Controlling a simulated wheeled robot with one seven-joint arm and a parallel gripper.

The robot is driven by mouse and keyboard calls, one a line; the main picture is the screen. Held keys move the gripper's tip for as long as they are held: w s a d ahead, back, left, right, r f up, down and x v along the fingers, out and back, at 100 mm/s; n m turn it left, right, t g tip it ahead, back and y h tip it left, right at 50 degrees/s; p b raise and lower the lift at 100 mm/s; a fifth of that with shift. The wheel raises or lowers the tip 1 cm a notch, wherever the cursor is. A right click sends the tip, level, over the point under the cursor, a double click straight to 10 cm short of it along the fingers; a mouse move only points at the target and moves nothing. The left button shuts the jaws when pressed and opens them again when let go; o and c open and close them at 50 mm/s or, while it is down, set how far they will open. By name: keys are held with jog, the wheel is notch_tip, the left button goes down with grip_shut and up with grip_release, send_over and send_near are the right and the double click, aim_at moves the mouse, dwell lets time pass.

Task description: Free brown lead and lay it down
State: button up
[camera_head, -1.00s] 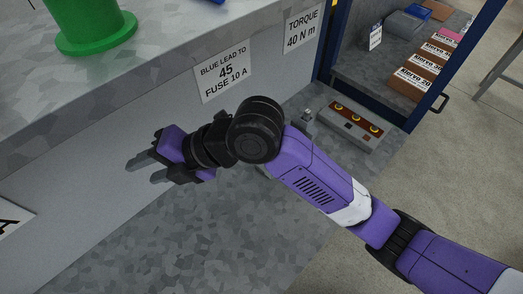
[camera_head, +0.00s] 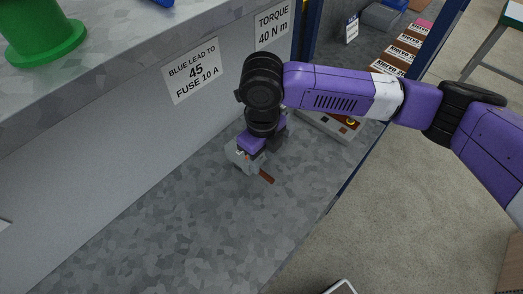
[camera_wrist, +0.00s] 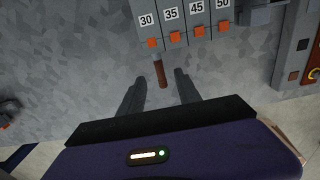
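The brown lead (camera_wrist: 161,73) sticks out of the front of a grey terminal block (camera_wrist: 185,12) in the wrist view. The block carries labels 30, 35, 45 and 50 and a row of orange tabs. The lead leaves it near 30 and 35; I cannot tell which. My gripper (camera_wrist: 157,83) is open, with one finger on each side of the lead and visible gaps to both. In the head view the lead (camera_head: 267,177) lies close to my gripper (camera_head: 260,163), and the arm partly hides the block (camera_head: 240,158).
A grey box with a brown-red panel (camera_head: 345,126) stands right of the block on the speckled bench (camera_head: 190,215). The bench is clear in front. A wall label reads "Blue lead to 45, fuse 10 A" (camera_head: 192,70). A dark object (camera_wrist: 8,110) is at the wrist view's left edge.

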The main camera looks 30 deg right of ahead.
aim_at(266, 175)
jog(key=shift+f+p, duration=0.35)
jog(key=shift+f, duration=2.25)
jog(key=shift+c, duration=0.4)
grip_shut()
jog(key=c, duration=0.5)
grip_release()
jog(key=shift+c, duration=0.2)
grip_shut()
jog(key=shift+s+d, duration=0.2)
jog(key=shift+s, duration=0.55)
jog(key=shift+s+d+p, duration=0.1)
jog(key=shift+s+d, duration=0.15)
jog(key=shift+s, duration=0.55)
jog(key=shift+s+d+p, duration=0.15)
jog(key=shift+s+d, duration=0.15)
jog(key=shift+s, duration=0.5)
jog(key=shift+s+d+p, duration=0.1)
jog(key=shift+s+d, duration=0.15)
jog(key=shift+s, duration=0.55)
